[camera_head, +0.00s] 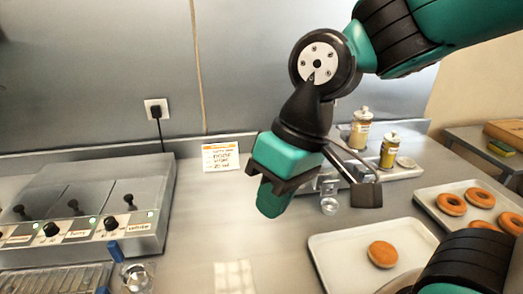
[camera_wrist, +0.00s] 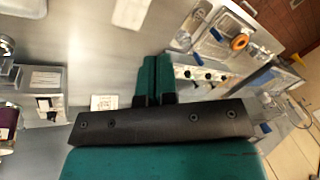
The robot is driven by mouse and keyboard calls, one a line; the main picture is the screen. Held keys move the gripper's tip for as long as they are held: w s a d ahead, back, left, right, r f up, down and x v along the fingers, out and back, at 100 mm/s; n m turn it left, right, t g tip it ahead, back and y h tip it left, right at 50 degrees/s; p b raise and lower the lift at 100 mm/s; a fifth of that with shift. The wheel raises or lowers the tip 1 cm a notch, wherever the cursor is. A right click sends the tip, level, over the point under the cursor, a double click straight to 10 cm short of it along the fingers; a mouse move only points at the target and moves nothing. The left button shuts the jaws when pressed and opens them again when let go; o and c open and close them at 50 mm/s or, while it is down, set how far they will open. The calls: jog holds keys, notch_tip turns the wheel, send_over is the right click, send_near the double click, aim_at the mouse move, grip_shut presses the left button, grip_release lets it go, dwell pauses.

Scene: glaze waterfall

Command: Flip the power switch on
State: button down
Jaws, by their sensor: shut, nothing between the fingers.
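A grey machine (camera_head: 120,235) stands at the left of the counter in the head view. Its front has black knobs (camera_head: 110,223), small labels and green lights, with black-handled levers (camera_head: 130,199) above them. I cannot tell which part is the power switch. The machine also shows right of my fingers in the wrist view (camera_wrist: 198,86). My gripper (camera_head: 273,203) is shut and empty, pointing down above the counter, to the right of the machine and apart from it. In the wrist view its green fingers (camera_wrist: 153,70) are together.
A wall outlet (camera_head: 156,108) holds a black plug whose cord runs down behind the machine. A small sign (camera_head: 220,156) stands against the wall. Trays with doughnuts (camera_head: 382,254) and cans (camera_head: 389,150) are to the right. The counter between machine and trays is mostly clear.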

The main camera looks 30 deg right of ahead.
jog(key=w+d+m+t+h, duration=0.1)
jog(key=w+d+m, duration=0.25)
jog(key=w, duration=0.25)
jog(key=w+d+m, duration=0.2)
jog(key=w+m, duration=0.3)
jog(key=w, duration=0.2)
jog(key=w+d+f+m+h, duration=0.2)
jog(key=w+d+m+h, duration=0.1)
jog(key=w+d+m, duration=1.5)
jog(key=shift+n+t, duration=0.3)
jog(key=shift+n, duration=0.05)
jog(key=f+p, duration=0.1)
jog(key=f, duration=0.3)
jog(key=w+d+f+p, duration=0.1)
jog(key=f+p, duration=0.1)
jog(key=f, duration=0.3)
jog(key=f+p, duration=0.2)
jog(key=f, duration=0.2)
jog(key=shift+w+d+f, duration=0.15)
jog(key=shift+w+d, duration=0.05)
